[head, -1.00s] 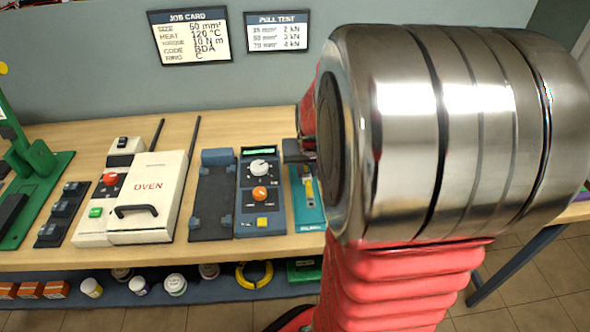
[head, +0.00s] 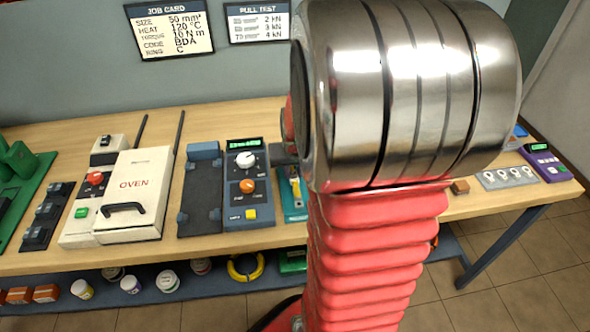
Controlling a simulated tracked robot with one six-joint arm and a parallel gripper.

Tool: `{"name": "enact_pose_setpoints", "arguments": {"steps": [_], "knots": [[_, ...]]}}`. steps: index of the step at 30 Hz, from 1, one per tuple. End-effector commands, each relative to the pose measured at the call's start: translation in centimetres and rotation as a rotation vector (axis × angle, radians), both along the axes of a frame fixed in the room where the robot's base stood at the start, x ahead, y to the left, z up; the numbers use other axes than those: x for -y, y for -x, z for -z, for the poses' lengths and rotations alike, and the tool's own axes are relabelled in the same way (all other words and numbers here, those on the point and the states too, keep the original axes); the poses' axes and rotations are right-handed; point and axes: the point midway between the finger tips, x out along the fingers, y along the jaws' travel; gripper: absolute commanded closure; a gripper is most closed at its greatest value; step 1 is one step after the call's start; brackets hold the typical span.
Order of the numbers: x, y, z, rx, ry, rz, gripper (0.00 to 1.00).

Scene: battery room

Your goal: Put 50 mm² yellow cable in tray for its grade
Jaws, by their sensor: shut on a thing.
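A yellow coil (head: 245,267), perhaps cable, lies on the lower shelf under the bench; its size cannot be read. A yellow strip (head: 296,187) shows on a teal device (head: 291,205) beside my arm; I cannot tell if it is cable. My large silver and red arm fills the middle of the head view. My gripper's fingertips and anything in them are hidden behind the arm. A small grey part pokes out left of the arm, too little to read. No tray marked with a grade can be made out. The job card (head: 169,30) reads 50 mm², code BDA.
The wooden bench (head: 60,258) holds a white oven (head: 137,190), a dark blue cradle (head: 201,190) and a dial box (head: 247,185). Right of my arm are a brown block (head: 459,187), a grey plate (head: 507,177) and a purple device (head: 545,160). Tubs and orange boxes line the shelf.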

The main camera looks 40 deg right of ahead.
Motion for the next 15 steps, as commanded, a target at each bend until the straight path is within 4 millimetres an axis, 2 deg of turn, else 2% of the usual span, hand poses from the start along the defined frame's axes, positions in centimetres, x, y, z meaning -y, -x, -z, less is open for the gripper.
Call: {"name": "enact_pose_setpoints", "arguments": {"steps": [15], "knots": [[-0.03, -0.05, 1.07, 0.001, 0.001, -0.001, 1.00]]}}
